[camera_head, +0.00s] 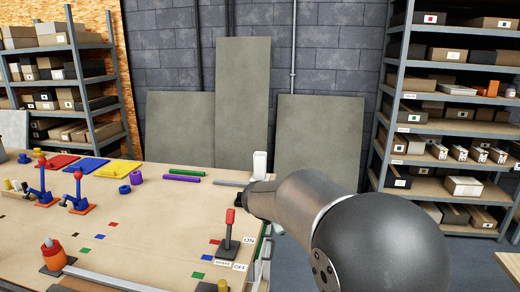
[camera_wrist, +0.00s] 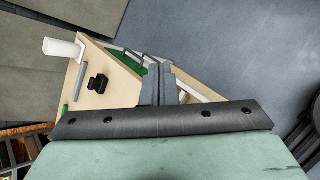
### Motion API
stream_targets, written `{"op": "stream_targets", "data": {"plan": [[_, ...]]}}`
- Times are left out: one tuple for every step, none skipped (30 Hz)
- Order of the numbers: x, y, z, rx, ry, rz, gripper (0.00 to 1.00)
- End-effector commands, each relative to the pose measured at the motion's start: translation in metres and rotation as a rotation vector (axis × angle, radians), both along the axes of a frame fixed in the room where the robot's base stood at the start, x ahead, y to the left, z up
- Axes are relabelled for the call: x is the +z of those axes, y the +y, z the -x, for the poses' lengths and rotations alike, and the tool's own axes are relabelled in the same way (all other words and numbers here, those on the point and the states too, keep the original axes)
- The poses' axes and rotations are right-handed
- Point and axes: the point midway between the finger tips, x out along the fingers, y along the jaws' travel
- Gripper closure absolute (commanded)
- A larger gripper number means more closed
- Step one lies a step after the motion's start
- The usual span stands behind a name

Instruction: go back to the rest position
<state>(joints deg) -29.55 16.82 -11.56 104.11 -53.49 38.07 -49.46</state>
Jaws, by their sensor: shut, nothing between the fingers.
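In the wrist view my gripper (camera_wrist: 163,82) shows as two grey fingers close together, shut with nothing between them. It points toward the corner of the wooden table (camera_wrist: 118,92), with grey floor beyond. In the head view my grey and black arm reaches from the lower right to the table's right edge. Its dark end (camera_head: 260,199) is beside and behind the red-handled lever (camera_head: 231,222); the fingertips cannot be made out there. The lever stands upright by the ON and OFF labels. No gap to the lever can be judged.
A white cylinder (camera_head: 260,164) stands at the table's far right corner, near my arm's end. Green (camera_head: 188,172) and purple (camera_head: 181,178) bars lie left of it. Shelves (camera_head: 455,120) stand at right. The table's middle is mostly clear.

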Motion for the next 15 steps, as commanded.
{"op": "stream_targets", "data": {"plan": [[-0.004,-0.028,0.03,-0.142,0.007,-0.113,1.0],[-0.008,-0.042,0.049,-0.233,0.012,-0.183,1.0],[-0.013,-0.058,0.075,-0.354,0.019,-0.274,1.0],[-0.017,-0.069,0.095,-0.449,0.024,-0.34,1.0],[-0.021,-0.078,0.116,-0.543,0.027,-0.405,1.0],[-0.028,-0.088,0.145,-0.671,0.033,-0.488,1.0],[-0.033,-0.094,0.166,-0.768,0.036,-0.551,1.0],[-0.038,-0.098,0.188,-0.864,0.039,-0.608,1.0],[-0.045,-0.102,0.215,-0.989,0.043,-0.68,1.0],[-0.05,-0.104,0.235,-1.081,0.046,-0.729,1.0],[-0.056,-0.104,0.254,-1.165,0.049,-0.774,1.0],[-0.062,-0.104,0.276,-1.274,0.051,-0.828,1.0],[-0.067,-0.103,0.291,-1.349,0.052,-0.864,1.0],[-0.072,-0.101,0.305,-1.417,0.054,-0.895,1.0],[-0.077,-0.099,0.32,-1.495,0.057,-0.929,1.0]]}}
